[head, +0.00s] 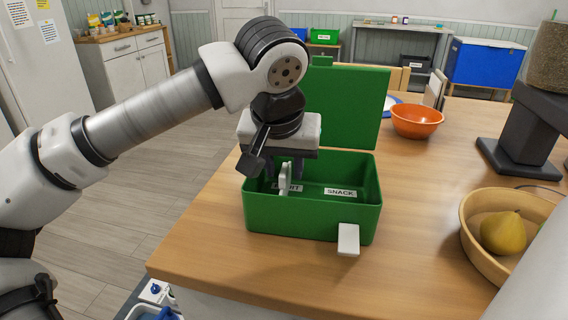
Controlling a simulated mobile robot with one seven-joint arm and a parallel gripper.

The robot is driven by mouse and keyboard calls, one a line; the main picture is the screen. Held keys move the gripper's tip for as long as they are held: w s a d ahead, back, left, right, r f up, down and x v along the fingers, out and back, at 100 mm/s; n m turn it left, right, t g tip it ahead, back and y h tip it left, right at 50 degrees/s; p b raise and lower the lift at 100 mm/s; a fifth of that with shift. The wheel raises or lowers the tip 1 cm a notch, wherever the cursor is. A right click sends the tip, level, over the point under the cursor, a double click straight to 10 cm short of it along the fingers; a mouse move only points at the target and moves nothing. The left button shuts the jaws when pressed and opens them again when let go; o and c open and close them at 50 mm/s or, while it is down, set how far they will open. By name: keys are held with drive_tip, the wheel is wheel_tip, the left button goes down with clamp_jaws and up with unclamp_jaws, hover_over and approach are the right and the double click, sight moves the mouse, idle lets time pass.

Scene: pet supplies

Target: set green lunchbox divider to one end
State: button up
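The green lunchbox (312,222) stands on the wooden table with its green lid (358,108) raised at the back. A thin white divider (285,180) stands upright inside, left of the middle, between a partly hidden label at the left and a "SNACK" label at the right. My gripper (283,170) points down into the left part of the box. Its dark fingers are around or beside the divider's top. I cannot tell whether they touch it. A white latch (348,239) hangs at the box's front right.
An orange bowl (417,122) is behind and right of the box. A wooden bowl (478,242) with a yellow pear (502,233) stands at the right, near a dark stand (525,140). The table (240,268) is clear in front of the box.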

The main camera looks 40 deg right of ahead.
drive_tip(key=p+v, duration=0.1)
drive_tip(key=v, duration=1.2)
drive_tip(key=shift+r, duration=0.4)
drive_tip(key=shift+s, duration=0.15)
